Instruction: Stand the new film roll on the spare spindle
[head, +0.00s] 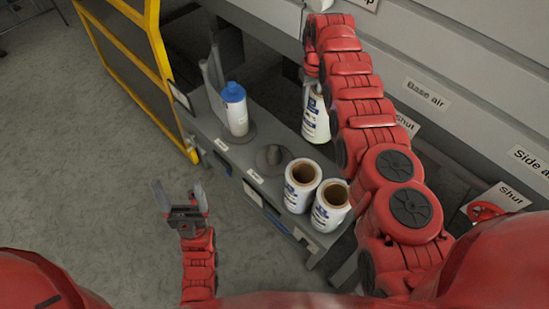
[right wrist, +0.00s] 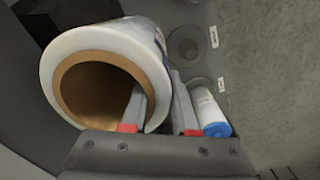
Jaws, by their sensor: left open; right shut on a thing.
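A white film roll with a brown core (right wrist: 70,55) is in my right gripper (right wrist: 158,118). One finger is inside the core and the other is outside the wall. In the head view the roll (head: 316,122) hangs roughly upright below the right gripper (head: 312,84), near the back of the grey bench. The spare spindle (head: 272,156), a bare grey post on a round base, stands to the left of the roll and apart from it. It also shows in the right wrist view (right wrist: 187,46). My left gripper (head: 180,200) is open and empty, in front of the bench.
A blue-capped white roll (head: 236,112) stands on another base at the left of the bench (head: 215,150). Two white rolls (head: 301,187) (head: 331,207) stand close together at the right front. A yellow guard frame (head: 163,70) is at the left.

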